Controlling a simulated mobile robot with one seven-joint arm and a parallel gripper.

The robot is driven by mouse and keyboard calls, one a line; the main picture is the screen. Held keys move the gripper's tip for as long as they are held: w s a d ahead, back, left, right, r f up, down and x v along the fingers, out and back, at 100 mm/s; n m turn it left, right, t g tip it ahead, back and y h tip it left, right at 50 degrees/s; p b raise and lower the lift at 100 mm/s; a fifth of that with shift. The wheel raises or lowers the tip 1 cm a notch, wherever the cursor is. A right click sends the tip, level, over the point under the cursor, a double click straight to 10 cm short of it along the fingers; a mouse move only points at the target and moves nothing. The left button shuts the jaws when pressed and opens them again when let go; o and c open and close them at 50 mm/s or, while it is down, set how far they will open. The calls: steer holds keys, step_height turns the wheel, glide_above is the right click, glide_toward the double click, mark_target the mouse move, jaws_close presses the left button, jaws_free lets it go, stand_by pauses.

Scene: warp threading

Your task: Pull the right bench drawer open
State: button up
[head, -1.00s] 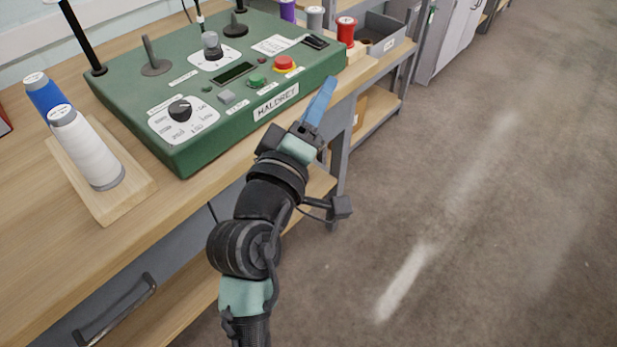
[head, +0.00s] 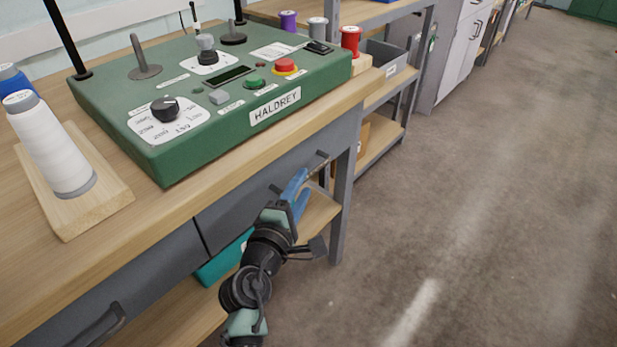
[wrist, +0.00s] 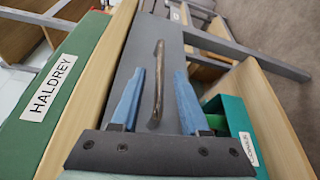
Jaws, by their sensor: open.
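The right bench drawer (head: 238,207) has a grey front and looks closed, flush under the wooden worktop. Its dark bar handle (head: 322,156) is partly hidden behind my gripper (head: 300,184) in the head view. My gripper is open, with blue fingers pointing at the drawer front. In the wrist view, the handle (wrist: 157,92) appears between the two fingers of my gripper (wrist: 159,72) and runs roughly along them in the picture. Nothing is held. I cannot tell whether the fingertips are level with the handle in depth.
Another drawer handle (head: 98,325) is at lower left. The green HALDREY control box (head: 190,140) and white thread cone (head: 52,145) stand on the worktop (head: 160,222). A teal bin (head: 222,262) sits on the lower shelf. A grey bench leg (head: 342,205) is close right. The floor at right is clear.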

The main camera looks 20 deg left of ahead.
mark_target(308, 176)
steer(key=shift+w+f+b, duration=0.15)
steer(key=shift+w+b, duration=0.2)
steer(key=shift+w, duration=1.9)
jaws_close()
steer(key=shift+a, duration=0.1)
